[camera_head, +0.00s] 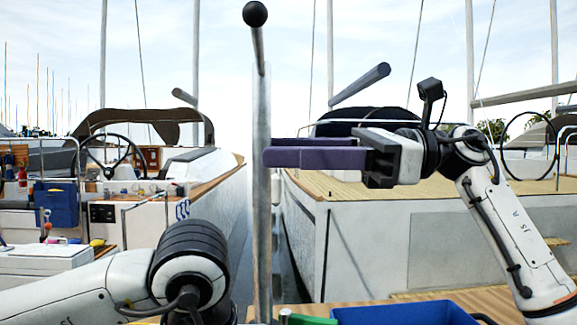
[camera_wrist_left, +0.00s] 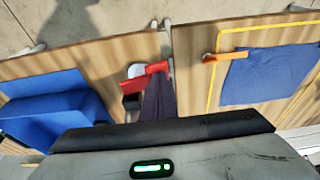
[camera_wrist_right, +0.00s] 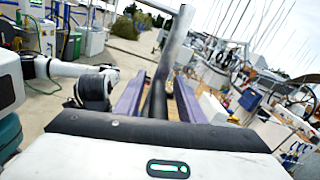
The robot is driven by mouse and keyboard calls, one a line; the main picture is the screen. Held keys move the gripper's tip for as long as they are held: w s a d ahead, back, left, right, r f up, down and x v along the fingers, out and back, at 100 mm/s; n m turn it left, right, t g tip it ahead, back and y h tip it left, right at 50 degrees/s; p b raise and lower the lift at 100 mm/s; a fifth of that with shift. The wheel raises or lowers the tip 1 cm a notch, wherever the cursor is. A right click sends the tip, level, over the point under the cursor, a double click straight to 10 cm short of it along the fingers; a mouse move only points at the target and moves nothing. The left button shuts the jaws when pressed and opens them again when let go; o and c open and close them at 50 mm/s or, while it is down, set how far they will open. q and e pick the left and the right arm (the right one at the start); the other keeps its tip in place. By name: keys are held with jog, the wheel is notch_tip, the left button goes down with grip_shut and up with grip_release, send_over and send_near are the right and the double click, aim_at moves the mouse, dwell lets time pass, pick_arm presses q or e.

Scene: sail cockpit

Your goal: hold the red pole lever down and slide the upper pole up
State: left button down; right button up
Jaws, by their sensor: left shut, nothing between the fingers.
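The upright grey pole (camera_head: 262,200) stands in the middle of the head view, with a thinner dark rod and black ball at its top. My right gripper (camera_head: 266,153) reaches it from the right, level, with its purple fingertips at the pole. In the right wrist view the pole (camera_wrist_right: 172,45) runs up between the two parted fingers, with a gap on each side. The red lever (camera_wrist_left: 146,77) shows in the left wrist view. My left gripper (camera_wrist_left: 158,80) is shut and empty with its fingertips at the lever; whether they press it is unclear. The head view hides this hand.
A blue bin (camera_head: 400,315) sits at the bottom edge of the head view, right of the pole. A blue cloth (camera_wrist_left: 268,75) and an orange item (camera_wrist_left: 226,57) lie right of the lever. Moored boats fill the background. Air above the right gripper is clear.

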pick_arm(q)
jog(key=shift+f, duration=0.1)
pick_arm(e)
jog(key=shift+f, duration=0.15)
jog(key=shift+w+d, duration=0.1)
jog(key=shift+d, duration=0.15)
jog(key=d, duration=1.1)
jog(key=shift+d, duration=0.3)
